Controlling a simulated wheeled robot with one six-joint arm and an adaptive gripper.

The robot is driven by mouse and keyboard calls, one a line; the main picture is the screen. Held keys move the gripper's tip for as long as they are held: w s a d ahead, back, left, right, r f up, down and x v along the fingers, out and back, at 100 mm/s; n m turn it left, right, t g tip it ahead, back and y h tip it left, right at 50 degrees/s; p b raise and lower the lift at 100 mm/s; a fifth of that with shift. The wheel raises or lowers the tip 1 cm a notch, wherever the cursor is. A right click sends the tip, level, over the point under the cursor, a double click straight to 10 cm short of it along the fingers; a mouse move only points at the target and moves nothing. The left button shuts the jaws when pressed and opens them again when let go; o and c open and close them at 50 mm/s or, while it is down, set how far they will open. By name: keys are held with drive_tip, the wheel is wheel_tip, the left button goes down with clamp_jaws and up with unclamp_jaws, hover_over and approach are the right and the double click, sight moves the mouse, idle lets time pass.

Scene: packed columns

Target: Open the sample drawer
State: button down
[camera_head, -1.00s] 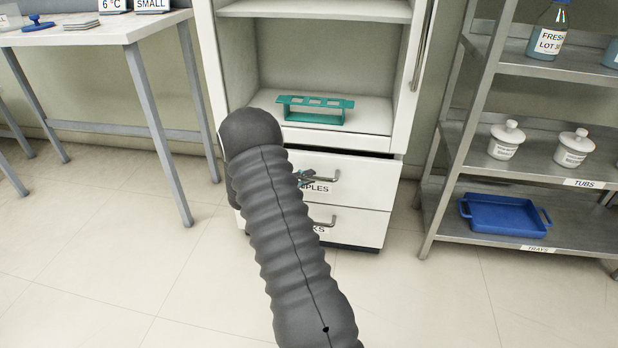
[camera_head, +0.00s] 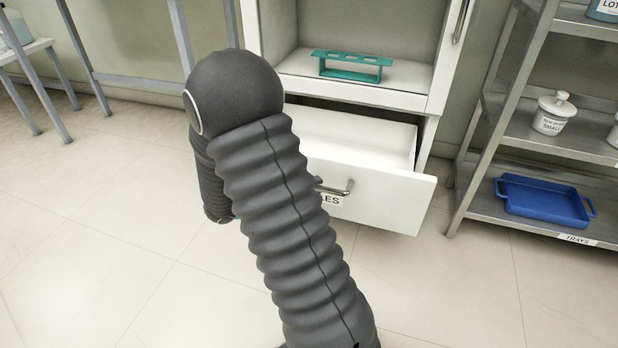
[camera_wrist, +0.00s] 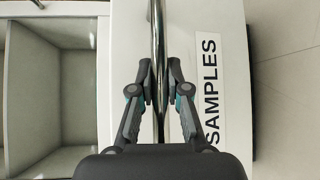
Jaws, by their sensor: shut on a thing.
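The white sample drawer (camera_head: 385,190) stands pulled out of the cabinet in the head view, its inside partly visible and looking empty. Its metal bar handle (camera_head: 340,190) is partly hidden behind my arm. In the wrist view the drawer front (camera_wrist: 207,25) carries a label reading SAMPLES (camera_wrist: 211,95). My gripper (camera_wrist: 159,75) is shut on the handle (camera_wrist: 158,35), with one finger on each side of the bar. In the head view my arm hides the gripper.
A teal rack (camera_head: 350,66) stands on the cabinet shelf above the drawer. A metal shelf unit at the right holds a blue tray (camera_head: 542,198) and a white tub (camera_head: 553,112). A table (camera_head: 30,48) stands at the far left. The floor before the drawer is clear.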

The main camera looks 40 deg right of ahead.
drive_tip(key=shift+s+a, duration=0.35)
drive_tip(key=shift+a, duration=0.2)
drive_tip(key=c, duration=1.1)
unclamp_jaws()
drive_tip(key=shift+c, duration=0.2)
drive_tip(key=shift+a, duration=0.1)
drive_tip(key=v, duration=1.1)
drive_tip(key=shift+a, duration=0.4)
